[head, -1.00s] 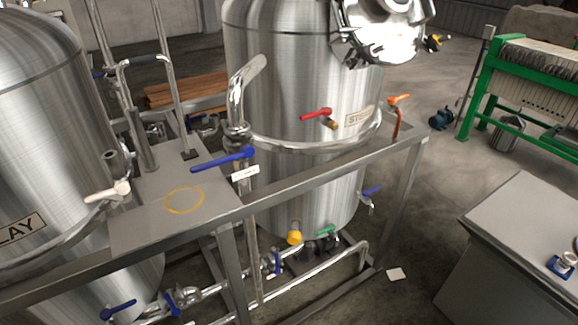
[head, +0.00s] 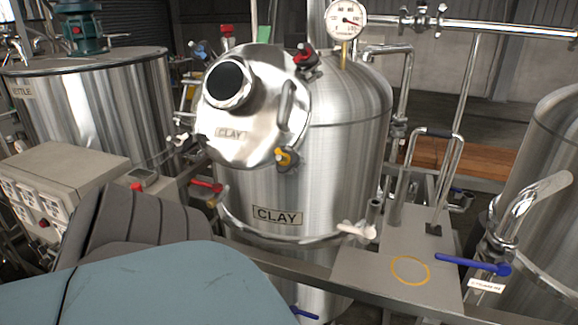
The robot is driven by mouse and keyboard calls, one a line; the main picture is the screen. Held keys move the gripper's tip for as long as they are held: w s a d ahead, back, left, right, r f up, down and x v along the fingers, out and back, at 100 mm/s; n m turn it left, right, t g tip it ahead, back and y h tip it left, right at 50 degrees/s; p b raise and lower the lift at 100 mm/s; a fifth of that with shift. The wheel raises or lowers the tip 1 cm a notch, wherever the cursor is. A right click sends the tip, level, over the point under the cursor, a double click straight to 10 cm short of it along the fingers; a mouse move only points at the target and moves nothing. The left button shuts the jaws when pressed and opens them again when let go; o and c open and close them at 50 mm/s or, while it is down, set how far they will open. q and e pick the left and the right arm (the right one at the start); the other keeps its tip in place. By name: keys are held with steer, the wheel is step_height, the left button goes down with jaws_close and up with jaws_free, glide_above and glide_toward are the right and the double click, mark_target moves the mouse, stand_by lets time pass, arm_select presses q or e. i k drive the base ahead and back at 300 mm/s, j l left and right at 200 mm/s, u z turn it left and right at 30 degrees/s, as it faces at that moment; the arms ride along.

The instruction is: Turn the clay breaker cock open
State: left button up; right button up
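The steel clay tank (head: 345,150) stands in the middle, marked by a CLAY plate (head: 277,215). Its round lid (head: 250,105), also lettered CLAY, shows tilted at the front left. A red lever (head: 206,186) with a small brass spout sits on the tank's left side. A white lever (head: 356,230) lies roughly level at the lower right. A red-handled fitting (head: 306,62) is at the top beside the lid. No readable label says which is the breaker cock. Neither gripper shows.
A gauge (head: 345,19) stands above the tank. A grey control box (head: 62,190) and the kettle (head: 95,110) are at left. A steel shelf (head: 390,262) with a yellow ring and a blue lever (head: 470,265) are at right. My own body covers the lower left.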

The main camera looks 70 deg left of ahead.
mark_target(204, 184)
steer(key=u, duration=2.6)
